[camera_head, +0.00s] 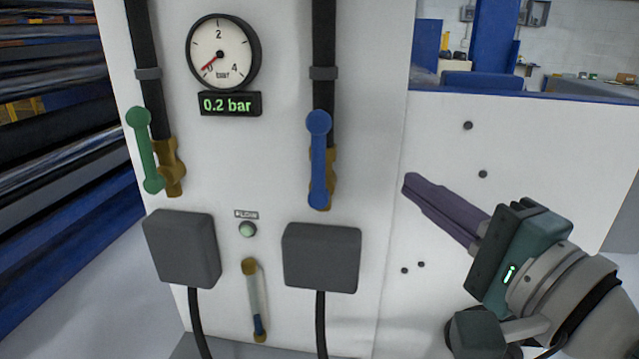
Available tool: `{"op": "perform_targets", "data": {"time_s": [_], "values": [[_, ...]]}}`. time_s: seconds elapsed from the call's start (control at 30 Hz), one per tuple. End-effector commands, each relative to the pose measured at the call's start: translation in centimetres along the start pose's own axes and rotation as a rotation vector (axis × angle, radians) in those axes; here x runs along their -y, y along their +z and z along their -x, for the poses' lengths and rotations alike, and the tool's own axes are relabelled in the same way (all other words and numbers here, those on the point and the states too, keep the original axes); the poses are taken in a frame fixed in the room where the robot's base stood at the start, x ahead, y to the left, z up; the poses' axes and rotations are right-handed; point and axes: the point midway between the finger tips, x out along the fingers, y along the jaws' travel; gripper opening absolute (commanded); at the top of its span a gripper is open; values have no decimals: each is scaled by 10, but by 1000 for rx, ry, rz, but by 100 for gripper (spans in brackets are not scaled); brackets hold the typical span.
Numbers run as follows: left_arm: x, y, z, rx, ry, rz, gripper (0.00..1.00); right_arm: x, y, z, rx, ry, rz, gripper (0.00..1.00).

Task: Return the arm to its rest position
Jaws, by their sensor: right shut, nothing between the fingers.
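My right gripper (410,186) reaches in from the lower right, with its dark purple fingers pointing up and left. The fingers are together with nothing between them. The fingertips are in front of the white panel, right of the blue handle (319,160) and apart from it. The blue handle stands near upright on a brass valve. A green handle (146,150) on the left brass valve (171,168) leans slightly. My left gripper does not show.
The white cabinet (270,130) carries a round gauge (222,53), a display (230,104) reading 0.2 bar, a green button (247,230), and two grey boxes (182,249) with black cables. A clear tube (254,300) hangs between them. Long stock fills the left side.

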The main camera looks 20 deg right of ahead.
Motion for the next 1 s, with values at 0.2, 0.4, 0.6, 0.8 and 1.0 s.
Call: {"op": "perform_targets", "data": {"time_s": [0.2, 0.4, 0.6, 0.8, 1.0], "values": [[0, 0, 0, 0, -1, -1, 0, 0, 0, 0, 0, 0, 0, 0], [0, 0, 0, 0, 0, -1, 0, 0, 0, 0, 2, 1, 3, 0], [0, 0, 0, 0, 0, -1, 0, -20, 36, 8, 136, 131, 208, 0], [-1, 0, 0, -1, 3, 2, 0, -77, 85, 58, 481, 447, 775, 0], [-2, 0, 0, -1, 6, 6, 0, -111, 75, 129, 801, 743, 1235, 0]]}}
